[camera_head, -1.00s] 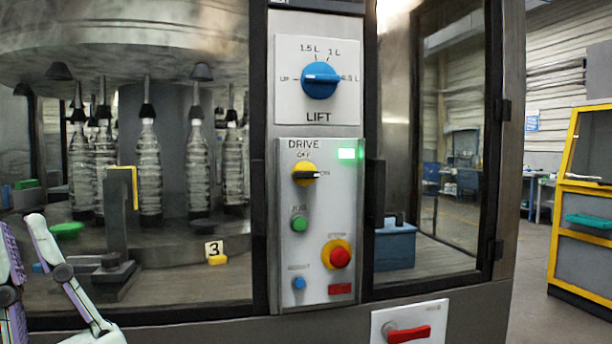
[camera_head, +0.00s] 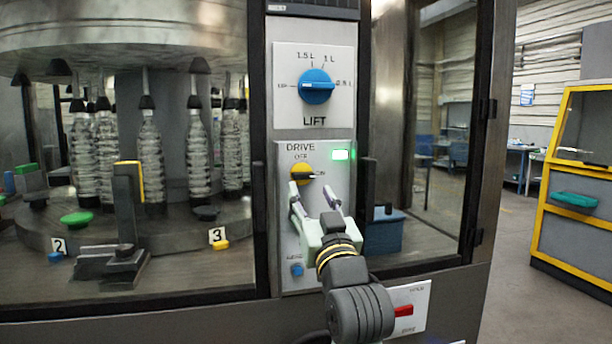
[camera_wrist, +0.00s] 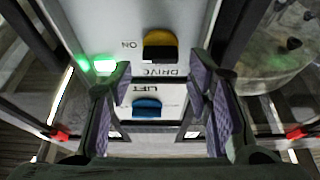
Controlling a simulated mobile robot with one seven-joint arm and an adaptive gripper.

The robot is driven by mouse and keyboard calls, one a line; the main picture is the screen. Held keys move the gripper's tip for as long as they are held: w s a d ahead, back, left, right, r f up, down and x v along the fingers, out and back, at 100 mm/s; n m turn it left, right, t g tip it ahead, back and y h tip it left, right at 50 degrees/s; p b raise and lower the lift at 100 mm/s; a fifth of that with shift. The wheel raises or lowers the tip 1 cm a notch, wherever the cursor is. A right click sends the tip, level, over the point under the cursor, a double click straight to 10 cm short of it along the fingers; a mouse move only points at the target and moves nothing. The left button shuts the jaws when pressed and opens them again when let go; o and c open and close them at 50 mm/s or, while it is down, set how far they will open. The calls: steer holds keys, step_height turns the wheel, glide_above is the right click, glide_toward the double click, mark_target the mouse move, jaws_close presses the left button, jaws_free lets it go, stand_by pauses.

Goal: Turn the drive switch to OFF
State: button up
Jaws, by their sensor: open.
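The drive switch (camera_head: 302,174) is a yellow knob with a dark handle on the grey DRIVE panel. Its handle points right, toward ON; the OFF mark is above the knob. My gripper (camera_head: 310,187) is open and empty in front of the panel, its fingertips just below the knob in the head view. In the wrist view, where the labels are upside down, the yellow switch (camera_wrist: 160,45) shows just past and between the two fingertips (camera_wrist: 159,68). Nothing is between the fingers. I cannot tell how far the tips are from the panel.
The lit green lamp (camera_head: 340,155) is right of the switch. The blue LIFT knob (camera_head: 317,86) is above. My gripper hides most of the lower buttons; a blue button (camera_head: 297,270) shows. A red handle (camera_head: 403,311) is at lower right. Bottles stand behind glass on the left.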

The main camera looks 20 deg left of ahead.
mark_target(305, 180)
steer(key=p+x, duration=0.1)
steer(key=x, duration=0.4)
steer(key=shift+s, duration=0.1)
steer(key=c, duration=0.9)
steer(key=shift+o, duration=0.2)
